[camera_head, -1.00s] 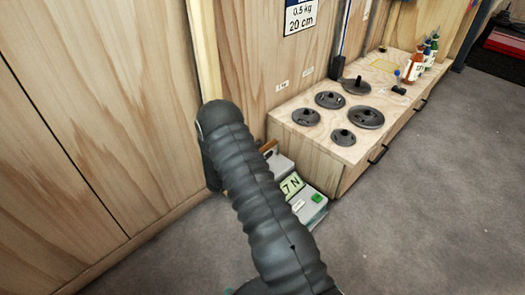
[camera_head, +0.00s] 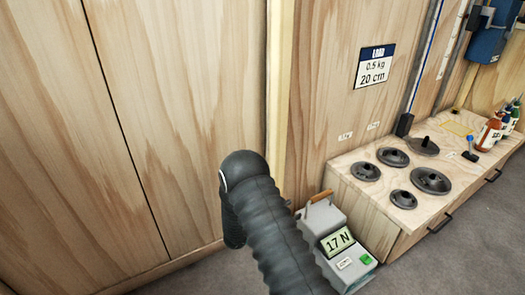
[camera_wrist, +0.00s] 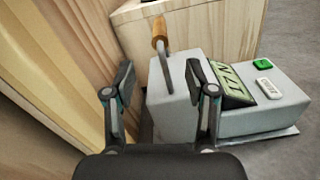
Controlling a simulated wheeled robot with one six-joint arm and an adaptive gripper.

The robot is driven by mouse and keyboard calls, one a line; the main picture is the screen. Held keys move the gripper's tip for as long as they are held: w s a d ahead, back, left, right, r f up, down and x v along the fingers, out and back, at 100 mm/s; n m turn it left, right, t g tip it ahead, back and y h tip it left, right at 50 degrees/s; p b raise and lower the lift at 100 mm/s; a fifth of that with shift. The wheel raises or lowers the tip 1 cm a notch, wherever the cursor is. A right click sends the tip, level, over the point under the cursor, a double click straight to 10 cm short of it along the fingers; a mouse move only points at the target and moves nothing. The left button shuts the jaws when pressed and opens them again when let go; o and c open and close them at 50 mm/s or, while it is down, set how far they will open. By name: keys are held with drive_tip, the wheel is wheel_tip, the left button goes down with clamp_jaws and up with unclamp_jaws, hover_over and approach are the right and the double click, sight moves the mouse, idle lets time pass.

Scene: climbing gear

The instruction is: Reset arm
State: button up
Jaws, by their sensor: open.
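My arm (camera_head: 275,235) reaches up from the bottom of the head view in its dark ribbed sleeve. My gripper is hidden behind it there. In the wrist view my gripper (camera_wrist: 168,82) is open, with its two fingers apart and nothing seen held between them. A grey force-gauge box (camera_wrist: 225,122) lies beyond the fingers, with a handle (camera_wrist: 159,35) with a wooden grip between them in the picture. I cannot tell how far off it is. In the head view the box's display (camera_head: 338,241) reads 17 N.
A low wooden bench (camera_head: 400,215) holds several dark discs (camera_head: 430,181) and bottles (camera_head: 490,135). A wooden panel wall (camera_head: 180,100) stands close on the left. A sign (camera_head: 374,66) hangs above the bench. Open grey floor (camera_head: 455,250) lies front right.

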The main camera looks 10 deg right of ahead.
drive_tip(key=s+d+f+m+g+y, duration=0.1)
drive_tip(key=s+f+m+g, duration=0.1)
drive_tip(key=s+f+g, duration=0.4)
drive_tip(key=s+r+m+g+y, duration=0.3)
drive_tip(key=s+r+m, duration=0.25)
drive_tip(key=s, duration=0.25)
drive_tip(key=s+a+r+m+t+y+p, duration=0.2)
drive_tip(key=s+r+m+y, duration=0.2)
drive_tip(key=r, duration=0.9)
drive_tip(key=s+a+r+m+t+y+p, duration=0.3)
drive_tip(key=s+r, duration=0.6)
drive_tip(key=r, duration=0.5)
drive_tip(key=s+a+r+m+t+y+p, duration=0.2)
drive_tip(key=s+r+m+y, duration=0.3)
drive_tip(key=r, duration=0.8)
drive_tip(key=shift+s+a+r+t+y+p, duration=0.3)
drive_tip(key=shift+s+a+t+y, duration=0.2)
drive_tip(key=shift+s+a+t, duration=0.2)
